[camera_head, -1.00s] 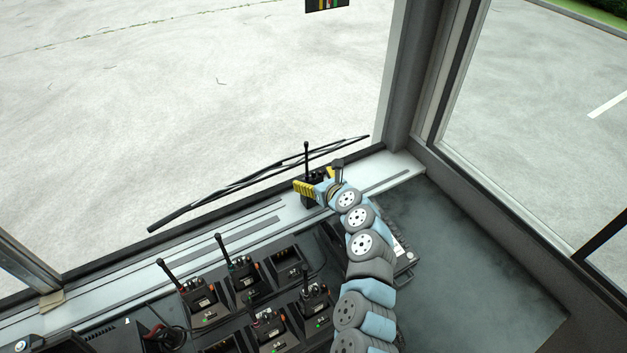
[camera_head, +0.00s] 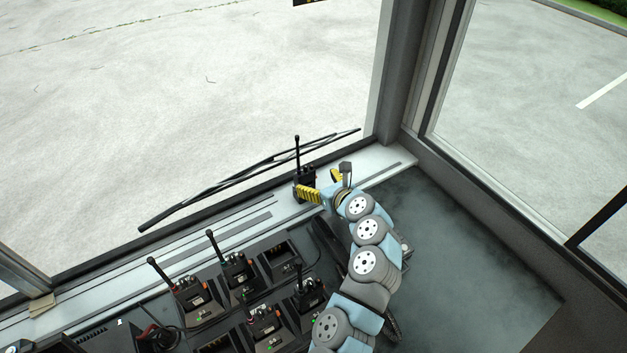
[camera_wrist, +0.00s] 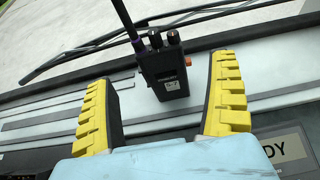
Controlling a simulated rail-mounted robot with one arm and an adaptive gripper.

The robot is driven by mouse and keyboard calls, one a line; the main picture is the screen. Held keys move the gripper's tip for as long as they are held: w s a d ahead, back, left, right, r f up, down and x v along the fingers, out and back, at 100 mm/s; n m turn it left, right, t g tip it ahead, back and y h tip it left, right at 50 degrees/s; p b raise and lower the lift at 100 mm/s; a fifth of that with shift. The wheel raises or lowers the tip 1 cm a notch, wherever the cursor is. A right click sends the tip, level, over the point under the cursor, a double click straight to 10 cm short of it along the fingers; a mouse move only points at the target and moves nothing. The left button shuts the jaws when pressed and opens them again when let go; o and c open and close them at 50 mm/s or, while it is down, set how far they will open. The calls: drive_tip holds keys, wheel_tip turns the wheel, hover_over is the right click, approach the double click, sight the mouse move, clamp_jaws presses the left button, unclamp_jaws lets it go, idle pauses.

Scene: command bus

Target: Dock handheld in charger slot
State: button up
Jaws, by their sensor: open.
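A black handheld radio (camera_head: 306,180) with a tall antenna stands upright on the pale ledge below the window. In the wrist view the radio (camera_wrist: 165,75) shows between and beyond the yellow fingers, with clear gaps at both sides. My gripper (camera_head: 318,183) is open and empty, just on the cab side of the radio. A bank of black chargers lies at the lower left. One back-row charger slot (camera_head: 278,260) looks empty. Several other slots hold radios, such as one docked radio (camera_head: 236,270) beside the empty slot.
A wiper (camera_head: 250,180) runs beyond the ledge, outside the glass. A window post (camera_head: 405,75) stands to the right. Antennas of docked radios rise from the chargers, and a coiled cord (camera_head: 160,337) lies at the lower left. The dark surface (camera_head: 470,260) right of my arm is clear.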

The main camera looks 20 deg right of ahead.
drive_tip(key=b+v, duration=0.1)
drive_tip(key=v, duration=0.9)
drive_tip(key=shift+s+b, duration=0.25)
drive_tip(key=shift+b, duration=0.1)
drive_tip(key=shift+s+r, duration=0.1)
